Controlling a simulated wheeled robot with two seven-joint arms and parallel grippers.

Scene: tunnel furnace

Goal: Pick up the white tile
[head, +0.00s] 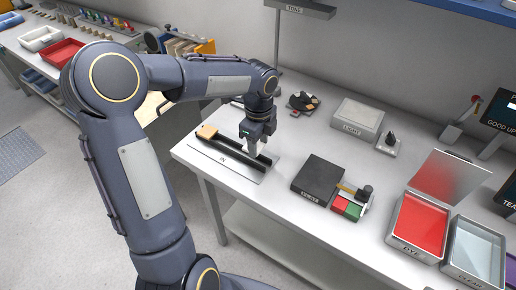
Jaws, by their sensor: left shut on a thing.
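My left gripper (252,146) points down over a dark rail rack (226,149) near the left end of the white table. It is shut on a small pale piece, which looks like the white tile; the fingers hide most of it. The piece is at the right part of the rack, and I cannot tell whether it still touches the rack. My right gripper is not in view.
The white table (285,155) also holds a light box (358,116), a black box (318,178) with red and green pads, a knob unit (390,143), a red dye tray (420,226) and a pale blue tray (474,252). A lamp post (277,45) stands behind the gripper.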

